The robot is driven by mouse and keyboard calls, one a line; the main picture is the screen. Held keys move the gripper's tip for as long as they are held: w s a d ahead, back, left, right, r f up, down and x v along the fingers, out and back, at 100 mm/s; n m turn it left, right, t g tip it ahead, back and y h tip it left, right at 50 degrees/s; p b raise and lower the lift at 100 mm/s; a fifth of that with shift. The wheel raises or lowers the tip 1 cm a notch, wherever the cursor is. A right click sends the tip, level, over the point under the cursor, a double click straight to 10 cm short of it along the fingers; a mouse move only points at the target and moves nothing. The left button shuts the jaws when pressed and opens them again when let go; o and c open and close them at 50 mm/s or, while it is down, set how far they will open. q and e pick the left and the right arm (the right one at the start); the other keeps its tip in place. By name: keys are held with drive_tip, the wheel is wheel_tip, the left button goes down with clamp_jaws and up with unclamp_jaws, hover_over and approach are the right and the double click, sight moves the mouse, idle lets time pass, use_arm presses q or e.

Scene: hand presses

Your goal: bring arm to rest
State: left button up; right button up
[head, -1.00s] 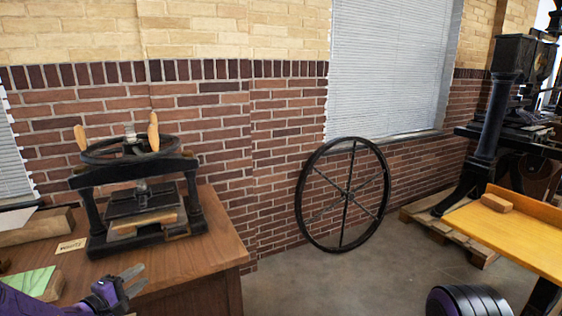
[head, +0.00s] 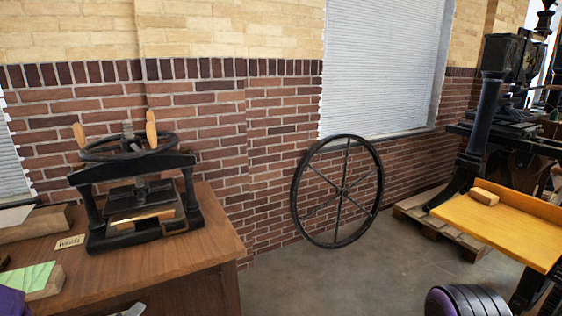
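My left arm (head: 12,303) shows as a purple piece at the bottom left corner. Only a small grey part of my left gripper (head: 130,311) shows at the bottom edge, in front of the wooden desk (head: 190,262). Most of the gripper is cut off, so I cannot tell whether it is open or shut. It is below and apart from the black hand press (head: 98,212) on the desk. My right gripper is not in view.
A small label card (head: 69,242), a wooden block (head: 36,226) and green paper (head: 28,277) lie on the desk. A spoked black wheel (head: 345,192) leans by the brick wall. A yellow table (head: 500,225) bears a wooden block (head: 485,197). Floor between is clear.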

use_arm(q)
drive_tip(key=s+d+f+m+g+y, duration=0.1)
drive_tip(key=s+d+f+g, duration=0.2)
drive_tip(key=s, duration=0.8)
drive_tip(key=s+d+f+m+g+y, duration=0.1)
drive_tip(key=s+f+g, duration=0.3)
drive_tip(key=s+f, duration=0.4)
drive_tip(key=s+d+f+m+g+y, duration=0.1)
drive_tip(key=s+d+f+m+g, duration=0.2)
drive_tip(key=s, duration=1.2)
wheel_tip(320, 180, down, 3)
drive_tip(key=shift+s+d+g, duration=0.3)
drive_tip(key=shift+d+g, duration=0.2)
drive_tip(key=shift+d, duration=0.35)
